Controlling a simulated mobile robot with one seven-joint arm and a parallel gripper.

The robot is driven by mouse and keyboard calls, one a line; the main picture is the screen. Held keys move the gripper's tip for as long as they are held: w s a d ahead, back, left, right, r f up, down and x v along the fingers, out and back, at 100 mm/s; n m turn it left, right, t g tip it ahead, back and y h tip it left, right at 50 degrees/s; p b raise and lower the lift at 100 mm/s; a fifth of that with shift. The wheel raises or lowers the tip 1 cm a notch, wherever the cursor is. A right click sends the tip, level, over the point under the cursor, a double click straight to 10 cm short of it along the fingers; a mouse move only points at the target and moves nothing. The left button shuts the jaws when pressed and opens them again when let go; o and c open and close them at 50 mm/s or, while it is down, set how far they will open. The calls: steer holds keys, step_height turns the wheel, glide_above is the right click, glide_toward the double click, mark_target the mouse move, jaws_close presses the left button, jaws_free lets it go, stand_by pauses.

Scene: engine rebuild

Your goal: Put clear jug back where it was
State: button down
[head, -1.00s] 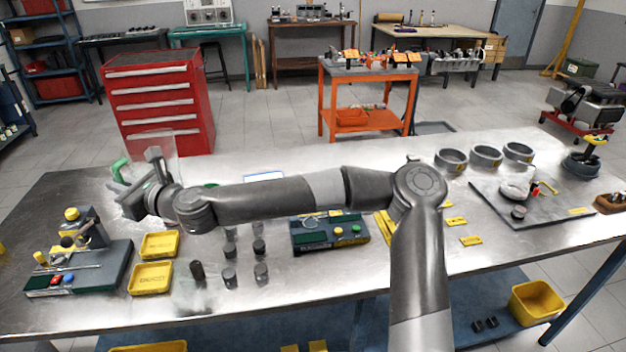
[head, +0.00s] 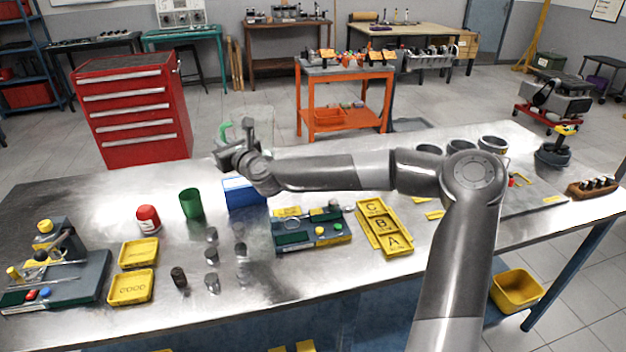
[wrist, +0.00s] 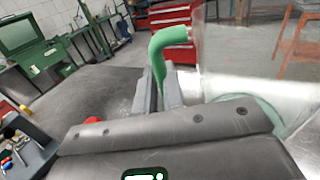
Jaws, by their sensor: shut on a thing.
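My gripper (head: 232,152) is shut on the green handle (head: 223,132) of the clear jug (head: 261,121) and holds it up over the far edge of the workbench (head: 330,280). The see-through body is faint against the floor in the head view. In the wrist view, the green handle (wrist: 166,48) rises between the two fingers (wrist: 163,95). The clear jug wall (wrist: 235,55) is to the right of the handle, and its round greenish base (wrist: 262,108) shows lower down.
A blue box (head: 243,193), a green cup (head: 191,204) and a red-and-white can (head: 148,219) stand on the bench near my gripper. Several small dark cylinders, yellow trays (head: 131,287) and a yellow A-B-C tray (head: 384,226) are nearer. Bare metal lies left of the can.

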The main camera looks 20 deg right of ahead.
steer(key=w+d+r+m+t+h, duration=0.1)
steer(key=w+d+m+h, duration=0.2)
steer(key=d, duration=1.1)
steer(key=w+d+r+m+t+h, duration=0.15)
steer(key=d+h, duration=0.25)
steer(key=d, duration=1)
steer(key=shift+m+g, duration=0.25)
steer(key=shift+g, duration=0.1)
steer(key=shift+w+a+f, duration=0.9)
steer(key=shift+a+f, duration=0.85)
steer(key=shift+f, duration=1)
steer(key=shift+w+a+f, duration=0.9)
steer(key=shift+a+f, duration=0.9)
steer(key=shift+f, duration=0.95)
steer(key=shift+w+a+f, duration=0.9)
steer(key=shift+a+f, duration=0.85)
steer(key=shift+f, duration=1.1)
steer(key=c, duration=1.9)
jaws_free()
steer(key=o, duration=0.4)
steer(key=shift+c, duration=0.2)
